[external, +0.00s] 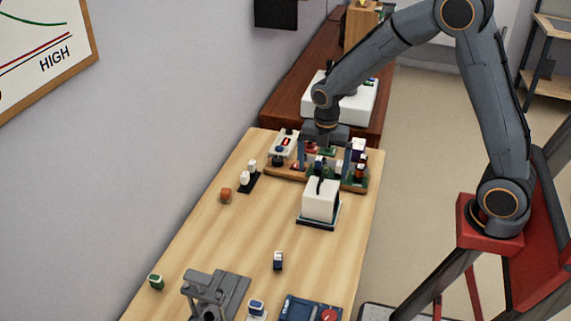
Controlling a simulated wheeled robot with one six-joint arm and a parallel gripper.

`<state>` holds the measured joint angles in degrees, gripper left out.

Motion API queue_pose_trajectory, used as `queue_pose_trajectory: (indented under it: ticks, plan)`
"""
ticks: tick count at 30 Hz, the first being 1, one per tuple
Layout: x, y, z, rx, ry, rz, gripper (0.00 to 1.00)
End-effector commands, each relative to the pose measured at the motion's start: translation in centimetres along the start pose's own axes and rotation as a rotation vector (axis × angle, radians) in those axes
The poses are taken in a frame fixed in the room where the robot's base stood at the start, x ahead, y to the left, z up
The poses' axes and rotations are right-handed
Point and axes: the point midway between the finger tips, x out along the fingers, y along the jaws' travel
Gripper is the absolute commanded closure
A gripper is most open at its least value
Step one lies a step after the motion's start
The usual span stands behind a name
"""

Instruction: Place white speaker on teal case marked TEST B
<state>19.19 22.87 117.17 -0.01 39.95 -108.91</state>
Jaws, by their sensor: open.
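My gripper (325,160) is open, pointing down over a board at the far end of the wooden table. Small coloured pieces show between and around its fingers; I cannot tell whether it touches any. Two small white pieces (248,172) stand on a black base left of the board; they may be speakers, but I cannot be sure. No TEST B lettering is readable, and I cannot pick out the teal case for certain.
A white box (318,201) on a dark base stands just in front of the board. The table's middle left is mostly clear.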

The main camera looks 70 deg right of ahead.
Motion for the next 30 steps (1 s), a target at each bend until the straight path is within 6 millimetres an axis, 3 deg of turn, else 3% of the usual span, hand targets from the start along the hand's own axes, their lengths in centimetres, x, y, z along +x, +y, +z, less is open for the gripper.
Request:
queue_pose_trajectory:
  ticks: [5, 15, 21, 30]
  plan:
    - [-0.6, -0.9, -2.1, 0.135, -0.002, 0.012, 0.03]
    - [-1.3, -6.3, -10.3, 0.819, 0.019, 0.066, 0.03]
    - [-1.3, -10.3, -14.1, 1.222, 0.056, 0.089, 0.03]
    - [-1.0, -13.5, -16.5, 1.547, 0.097, 0.096, 0.03]
